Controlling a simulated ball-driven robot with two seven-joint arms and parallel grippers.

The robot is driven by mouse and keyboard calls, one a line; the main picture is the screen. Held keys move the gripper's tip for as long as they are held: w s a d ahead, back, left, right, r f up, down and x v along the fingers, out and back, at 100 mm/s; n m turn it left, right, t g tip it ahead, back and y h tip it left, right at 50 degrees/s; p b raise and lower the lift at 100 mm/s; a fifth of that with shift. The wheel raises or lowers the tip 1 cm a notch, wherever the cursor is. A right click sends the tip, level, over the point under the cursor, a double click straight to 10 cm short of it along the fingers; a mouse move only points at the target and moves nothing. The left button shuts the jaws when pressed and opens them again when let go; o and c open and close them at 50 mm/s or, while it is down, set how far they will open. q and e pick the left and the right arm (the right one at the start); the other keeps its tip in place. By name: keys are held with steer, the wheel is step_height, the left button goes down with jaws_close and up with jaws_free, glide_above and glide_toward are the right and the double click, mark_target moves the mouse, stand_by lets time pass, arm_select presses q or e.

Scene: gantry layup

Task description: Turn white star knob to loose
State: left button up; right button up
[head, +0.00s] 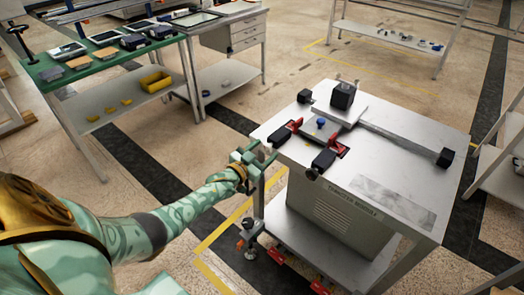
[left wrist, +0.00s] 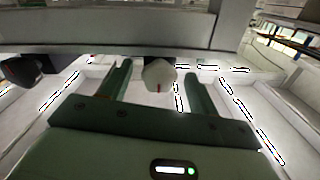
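The white star knob (left wrist: 158,75) shows in the left wrist view, under the edge of a grey metal bench top. It is off-white with a short red mark on its lower face. My left gripper (head: 257,156) is at the near left edge of the bench in the head view. In the left wrist view its two green fingers are apart, with the knob seen between their tips and a gap on each side. I cannot tell whether the tips reach around the knob. The knob cannot be made out in the head view. My right gripper is not in view.
The metal bench (head: 400,150) carries red-and-black clamps (head: 325,158), a small blue knob (head: 320,121) and a black block (head: 342,95). A dark knob (left wrist: 22,70) hangs left of the white one. A green-topped table (head: 55,75) stands at the back left.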

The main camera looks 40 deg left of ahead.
arm_select(q)
steer(key=s+a+p, duration=0.1)
steer(key=s+p, duration=0.3)
steer(key=s, duration=1.2)
steer(key=shift+s+a+p, duration=0.15)
steer(key=shift+s+p, duration=0.05)
steer(key=shift+p, duration=0.2)
steer(key=s+d+f+g+y, duration=0.1)
steer(key=s+f+g, duration=0.4)
steer(key=s+f, duration=0.55)
steer(key=s+d+f+g+y, duration=0.1)
steer(key=s+f+g, duration=0.6)
steer(key=f, duration=0.7)
steer(key=s+d+f+g, duration=0.2)
steer(key=s+d, duration=0.2)
steer(key=s, duration=0.4)
steer(key=s+d+f+g, duration=0.1)
steer(key=s+d, duration=0.3)
steer(key=s, duration=0.5)
steer(key=s+d+f+g, duration=0.2)
steer(key=s+d+f, duration=0.2)
steer(key=s, duration=0.5)
steer(key=shift+s+d+m+g+h, duration=0.2)
steer(key=shift+d+m+g+h, duration=0.1)
steer(key=shift+d+m+h, duration=0.15)
